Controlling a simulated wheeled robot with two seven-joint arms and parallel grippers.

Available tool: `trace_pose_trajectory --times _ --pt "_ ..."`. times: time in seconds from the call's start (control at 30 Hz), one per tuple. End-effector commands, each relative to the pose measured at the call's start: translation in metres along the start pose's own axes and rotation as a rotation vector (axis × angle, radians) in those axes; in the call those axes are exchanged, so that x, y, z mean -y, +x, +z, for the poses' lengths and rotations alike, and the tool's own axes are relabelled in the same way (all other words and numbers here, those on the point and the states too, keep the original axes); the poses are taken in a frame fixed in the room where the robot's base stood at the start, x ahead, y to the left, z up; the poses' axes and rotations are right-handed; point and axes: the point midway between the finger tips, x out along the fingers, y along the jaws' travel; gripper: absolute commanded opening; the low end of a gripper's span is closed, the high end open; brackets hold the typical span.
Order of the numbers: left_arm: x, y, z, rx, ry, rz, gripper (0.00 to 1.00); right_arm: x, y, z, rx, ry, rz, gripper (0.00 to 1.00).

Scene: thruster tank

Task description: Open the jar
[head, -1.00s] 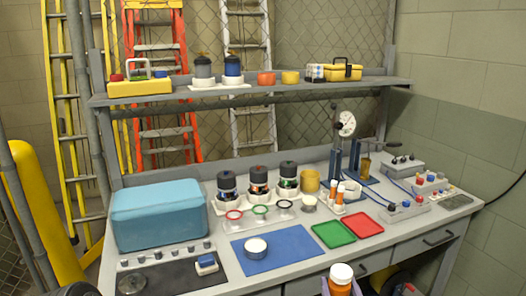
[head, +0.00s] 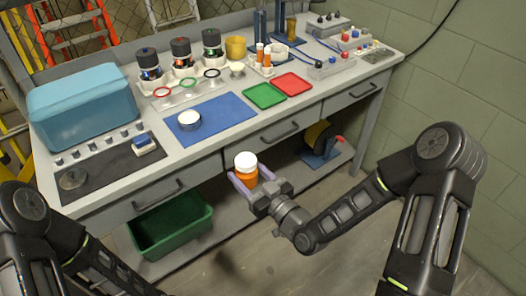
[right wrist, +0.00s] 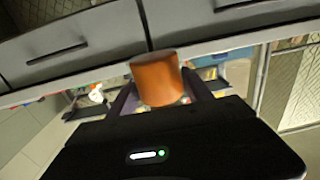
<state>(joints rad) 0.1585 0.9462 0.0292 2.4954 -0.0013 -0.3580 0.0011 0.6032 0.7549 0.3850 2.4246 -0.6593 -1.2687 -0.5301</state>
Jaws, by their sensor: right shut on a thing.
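The jar (head: 246,174) is orange with a white lid (head: 246,160). My right gripper (head: 252,181) is shut on it and holds it upright in front of the bench drawers, a little below the worktop edge. In the right wrist view the orange jar (right wrist: 158,80) stands between the two fingers, and its lid cannot be made out there. The lid sits on the jar. My left arm shows at the lower left of the head view, but its gripper is out of the picture.
A grey bench carries a blue mat (head: 222,122) with a white round dish (head: 188,120), a green tray (head: 264,96), a red tray (head: 291,85) and a light-blue case (head: 86,104). A green bin (head: 172,232) is on the lower shelf. Open floor lies in front.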

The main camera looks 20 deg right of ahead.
Motion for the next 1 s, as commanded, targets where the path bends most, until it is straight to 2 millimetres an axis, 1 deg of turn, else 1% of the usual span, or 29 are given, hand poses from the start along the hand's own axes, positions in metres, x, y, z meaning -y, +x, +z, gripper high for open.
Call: trace_pose_trajectory --times 0.03,0.13,0.2,0.33,0.47,0.7,0.87,0.93,1.0 --pt "0.0 0.0 0.0 0.0 0.0 0.0 0.93 0.014 -0.002 0.005 0.0 0.001 -0.05 0.0" --pt "0.0 0.0 0.0 0.0 0.0 0.0 0.93 0.038 -0.007 0.014 0.001 0.001 -0.144 0.0" --pt "0.0 0.0 0.0 0.0 0.0 0.0 0.93 0.052 -0.01 0.019 0.0 0.001 -0.197 0.0" --pt "0.0 0.0 0.0 0.0 0.0 0.0 0.93 0.069 -0.013 0.025 -0.001 0.0 -0.263 0.0" --pt "0.0 0.0 0.0 0.0 0.0 0.0 0.93 0.076 -0.014 0.028 -0.001 0.0 -0.289 0.0" --pt "0.0 0.0 0.0 0.0 0.0 0.0 0.93 0.076 -0.014 0.028 -0.001 0.0 -0.291 0.0" --pt "-0.001 0.0 -0.005 -0.003 0.029 0.0 0.8 0.076 -0.014 0.028 0.0 -0.001 -0.29 0.0" --pt "-0.003 0.0 -0.012 -0.003 0.08 -0.001 0.74 0.076 -0.014 0.028 -0.001 -0.001 -0.29 0.0" --pt "-0.006 0.0 -0.025 -0.006 0.167 -0.002 0.7 0.076 -0.014 0.028 -0.001 -0.001 -0.289 0.0"
